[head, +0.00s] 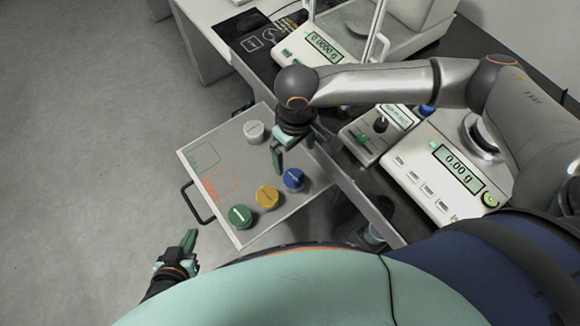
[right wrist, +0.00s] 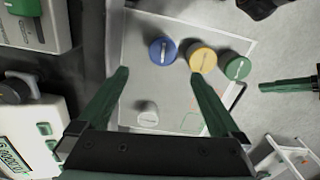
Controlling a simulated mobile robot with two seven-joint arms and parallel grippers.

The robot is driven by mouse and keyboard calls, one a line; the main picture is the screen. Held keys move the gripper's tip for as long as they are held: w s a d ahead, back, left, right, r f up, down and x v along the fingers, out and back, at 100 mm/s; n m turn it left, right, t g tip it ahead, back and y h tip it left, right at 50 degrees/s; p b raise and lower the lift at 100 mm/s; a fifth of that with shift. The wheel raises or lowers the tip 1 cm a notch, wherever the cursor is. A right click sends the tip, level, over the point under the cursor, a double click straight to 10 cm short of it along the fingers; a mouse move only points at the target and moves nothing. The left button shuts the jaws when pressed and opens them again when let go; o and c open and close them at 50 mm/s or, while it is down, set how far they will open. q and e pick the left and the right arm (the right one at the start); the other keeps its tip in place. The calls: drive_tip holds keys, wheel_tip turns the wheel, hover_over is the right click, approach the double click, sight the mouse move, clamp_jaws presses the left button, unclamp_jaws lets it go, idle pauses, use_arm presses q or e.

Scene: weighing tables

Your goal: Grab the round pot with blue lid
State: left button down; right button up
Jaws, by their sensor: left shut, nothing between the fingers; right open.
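The round pot with the blue lid (head: 293,179) stands in an open drawer (head: 220,150), at its right side near the cabinet. It also shows in the right wrist view (right wrist: 162,51), just past the fingertips and roughly between their lines. My right gripper (head: 293,156) is open and empty above the drawer, with its fingers pointing down, apart from the blue-lidded pot. In the right wrist view its two green fingers (right wrist: 158,75) are spread wide. My left gripper (head: 190,240) is shut and empty, low at the left, outside the drawer near its handle.
A yellow-lidded pot (head: 267,197) stands close beside the blue one, with a green-lidded pot (head: 240,215) beyond it. A white-lidded pot (head: 254,131) stands at the drawer's far end. Scales (head: 436,182) stand on the dark table. A black handle (head: 197,203) sticks out in front.

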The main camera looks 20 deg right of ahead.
hover_over(294, 177)
wheel_tip(294, 177, down, 6)
drive_tip(key=shift+s+d+r, duration=0.1)
drive_tip(key=shift+s+r, duration=0.05)
drive_tip(key=shift+f+p, duration=0.6)
drive_tip(key=shift+f, duration=2.4)
drive_tip(key=c, duration=1.5)
